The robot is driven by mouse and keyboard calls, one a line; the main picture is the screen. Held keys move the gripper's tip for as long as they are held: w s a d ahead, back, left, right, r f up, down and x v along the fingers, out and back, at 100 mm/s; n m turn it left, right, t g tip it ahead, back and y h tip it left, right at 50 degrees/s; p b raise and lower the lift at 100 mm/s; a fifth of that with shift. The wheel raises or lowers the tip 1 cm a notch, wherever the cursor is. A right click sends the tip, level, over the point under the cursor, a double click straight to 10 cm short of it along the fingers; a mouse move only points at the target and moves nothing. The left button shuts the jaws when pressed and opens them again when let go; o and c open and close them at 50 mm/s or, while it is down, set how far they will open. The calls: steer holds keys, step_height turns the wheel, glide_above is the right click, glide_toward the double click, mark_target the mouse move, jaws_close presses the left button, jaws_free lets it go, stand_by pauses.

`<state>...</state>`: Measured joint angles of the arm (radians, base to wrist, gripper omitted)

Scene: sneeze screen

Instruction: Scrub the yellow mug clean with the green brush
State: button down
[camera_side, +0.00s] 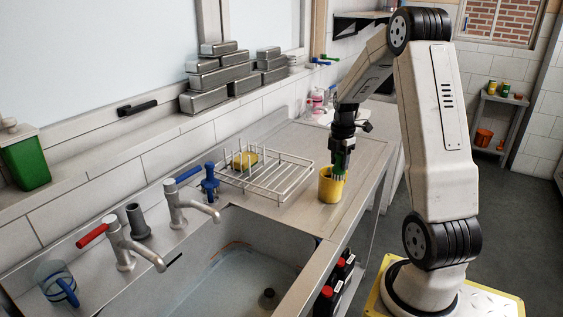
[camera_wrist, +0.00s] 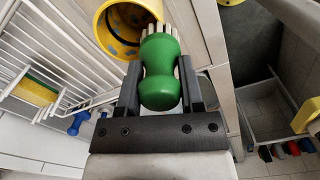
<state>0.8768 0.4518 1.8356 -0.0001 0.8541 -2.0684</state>
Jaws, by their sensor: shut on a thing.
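The yellow mug (camera_side: 331,187) stands upright on the steel drainboard, to the right of the wire rack. In the wrist view the mug (camera_wrist: 104,30) shows its open mouth, with dark spots on the inside. My gripper (camera_side: 341,158) is above the mug and is shut on the green brush (camera_wrist: 160,70), one finger on each side of its handle. In the side view the brush (camera_side: 340,164) points down, its bristles at the mug's mouth. In the wrist view the pale bristles overlap the mug's rim; I cannot tell how deep they reach or whether they touch the wall.
A wire rack (camera_side: 262,176) with a yellow sponge (camera_side: 244,159) stands left of the mug. The sink (camera_side: 245,268), two taps (camera_side: 184,207) and a blue brush (camera_side: 210,183) are nearer the camera. Dark bottles with red caps (camera_side: 337,283) stand below the counter edge.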

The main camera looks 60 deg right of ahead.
steer(key=shift+s+d, duration=0.6)
steer(key=shift+d, duration=0.05)
steer(key=shift+w+a, duration=1.35)
steer(key=shift+a, duration=0.2)
steer(key=shift+s+d, duration=1.4)
steer(key=shift+d, duration=0.2)
steer(key=shift+w+a, duration=1.45)
steer(key=shift+a, duration=0.25)
steer(key=shift+s+d, duration=1.45)
steer(key=shift+d, duration=0.25)
steer(key=w+a, duration=0.3)
steer(key=shift+s+d, duration=1.45)
steer(key=shift+d, duration=0.05)
steer(key=shift+d+r, duration=0.1)
steer(key=shift+r, duration=0.1)
step_height(320, 180, up, 8)
steer(key=shift+f, duration=0.2)
